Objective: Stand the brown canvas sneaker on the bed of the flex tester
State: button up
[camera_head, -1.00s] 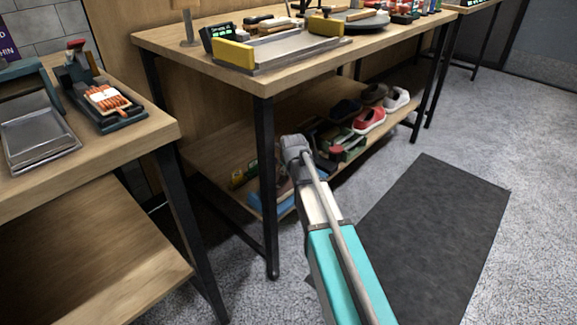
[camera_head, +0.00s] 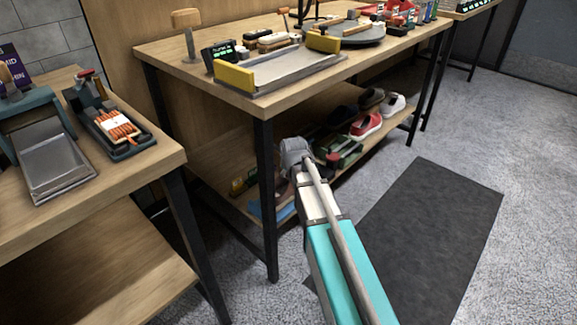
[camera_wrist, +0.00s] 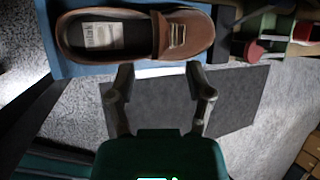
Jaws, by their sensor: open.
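A grey-brown shoe (camera_head: 371,98), the likeliest brown canvas sneaker, stands at the back of the lower shelf in the head view; its material is too small to tell. In the wrist view, a reddish-brown slip-on shoe (camera_wrist: 185,36) with a strap lies on a blue surface (camera_wrist: 58,62), just ahead of my gripper. My gripper (camera_wrist: 161,75) is open and empty, its fingers apart from that shoe. In the head view it is hidden beyond my wrist. A grey metal bed (camera_head: 285,67) between yellow end blocks, seemingly the flex tester, stands on the table top, empty.
The lower shelf (camera_head: 215,150) also holds a red shoe (camera_head: 366,126), a white shoe (camera_head: 392,104) and a dark shoe (camera_head: 343,116). A black table leg (camera_head: 267,200) stands left of my arm. A dark mat (camera_head: 430,235) lies on clear floor.

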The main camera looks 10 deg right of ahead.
jog(key=shift+p+v, duration=1.4)
jog(key=shift+v, duration=0.7)
